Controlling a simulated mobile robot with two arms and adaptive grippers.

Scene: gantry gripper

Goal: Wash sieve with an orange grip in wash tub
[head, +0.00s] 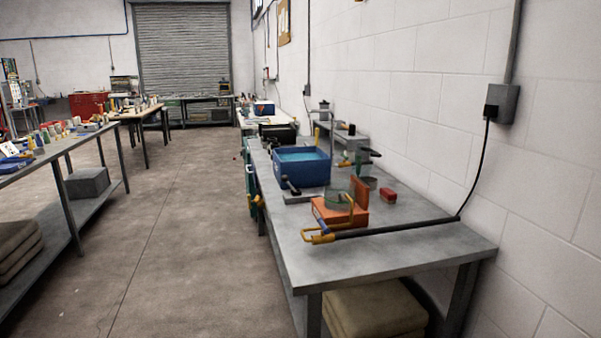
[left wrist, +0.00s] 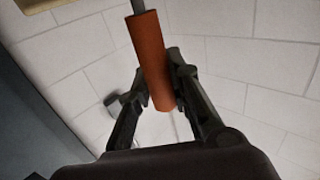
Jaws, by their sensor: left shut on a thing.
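In the left wrist view my left gripper (left wrist: 160,84) is shut on an orange cylindrical grip (left wrist: 152,45), one finger on each side. A thin grey rod comes out of the top of the grip and leaves the picture, so the sieve's bowl is not seen. The wash tub (head: 302,178) is a blue box with light blue water in it, on the grey bench at the right in the head view. Neither gripper shows in the head view, so the distance from the sieve to the tub cannot be told.
The grey bench (head: 410,250) bears an orange block (head: 340,218), a green ring-like item, a small red block (head: 388,195) and a long dark bar with a yellow end (head: 318,237). A white block wall runs along its right. Open floor (head: 190,240) lies left.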

